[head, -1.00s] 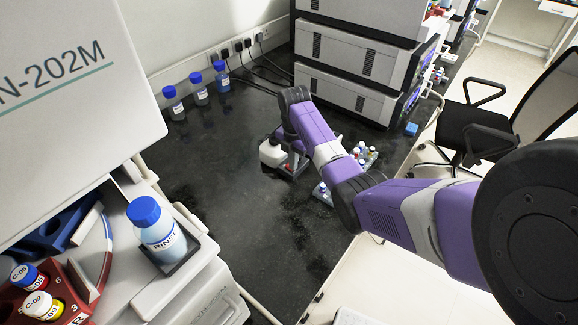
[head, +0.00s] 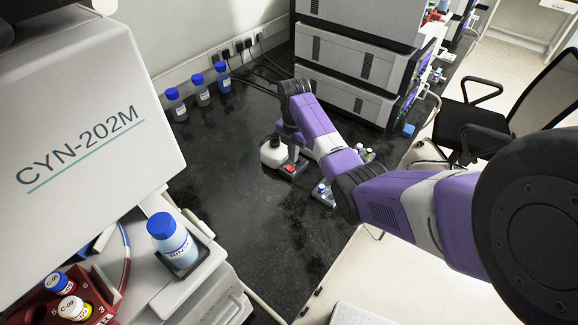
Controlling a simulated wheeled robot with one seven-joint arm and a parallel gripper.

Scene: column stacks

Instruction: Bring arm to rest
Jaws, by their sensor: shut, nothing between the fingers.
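My purple and grey arm (head: 395,205) comes in from the right of the head view and reaches over the black bench (head: 225,160). Its elbow is bent, and the far part runs up to a dark joint (head: 293,90) and then down toward the bench. My gripper is hidden behind my own arm, so its fingers do not show.
Several small vials (head: 325,192) stand close to the arm. Three blue-capped bottles (head: 201,90) stand by the wall. Stacked instruments (head: 345,75) fill the back. A CYN-202M machine (head: 80,110) with a rinse bottle (head: 172,240) stands left. A chair (head: 480,120) is at right.

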